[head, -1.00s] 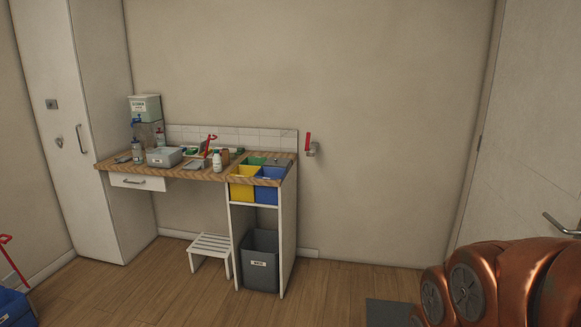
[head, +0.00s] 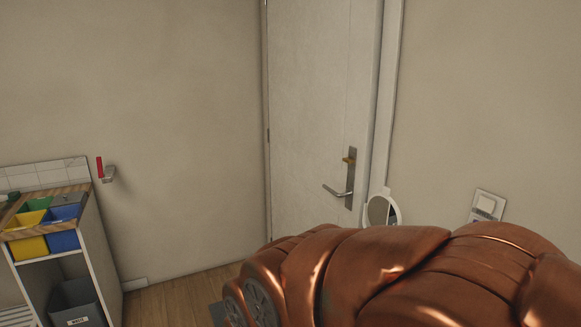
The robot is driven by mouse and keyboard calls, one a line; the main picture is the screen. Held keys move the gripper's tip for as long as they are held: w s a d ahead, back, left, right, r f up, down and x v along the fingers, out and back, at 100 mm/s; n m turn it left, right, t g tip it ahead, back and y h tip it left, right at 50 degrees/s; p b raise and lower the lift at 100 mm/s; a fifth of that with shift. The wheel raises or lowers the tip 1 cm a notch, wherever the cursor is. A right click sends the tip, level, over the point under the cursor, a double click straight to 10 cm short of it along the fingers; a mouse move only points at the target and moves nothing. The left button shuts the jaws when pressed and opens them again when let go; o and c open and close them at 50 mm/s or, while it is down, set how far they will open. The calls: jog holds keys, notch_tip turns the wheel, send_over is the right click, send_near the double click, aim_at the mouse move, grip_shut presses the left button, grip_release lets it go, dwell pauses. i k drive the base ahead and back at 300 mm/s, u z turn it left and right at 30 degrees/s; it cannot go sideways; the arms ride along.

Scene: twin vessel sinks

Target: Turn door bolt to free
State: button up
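The white door (head: 305,120) stands in the middle of the head view and looks shut in its frame. A tall metal plate (head: 350,170) on its right side carries a lever handle (head: 337,191) pointing left. Above the lever, a small brass-coloured bolt turn (head: 349,160) sits on the same plate. It seems to lie about level, but it is too small to read its setting. My copper-coloured arm fills the lower right, below the door hardware. My gripper is not in view.
A workbench end with yellow (head: 27,239) and blue bins (head: 63,239) stands at the left, with a grey waste bin (head: 75,305) below. A round mirror (head: 383,210) and a switch plate (head: 487,206) are right of the door.

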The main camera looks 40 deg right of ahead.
aim_at(347, 160)
jog(key=z, duration=0.3)
jog(key=k, duration=0.2)
jog(key=z, duration=1.1)
jog(key=k, duration=0.6)
jog(key=u, duration=0.55)
jog(key=i, duration=1.1)
jog(key=u, duration=0.5)
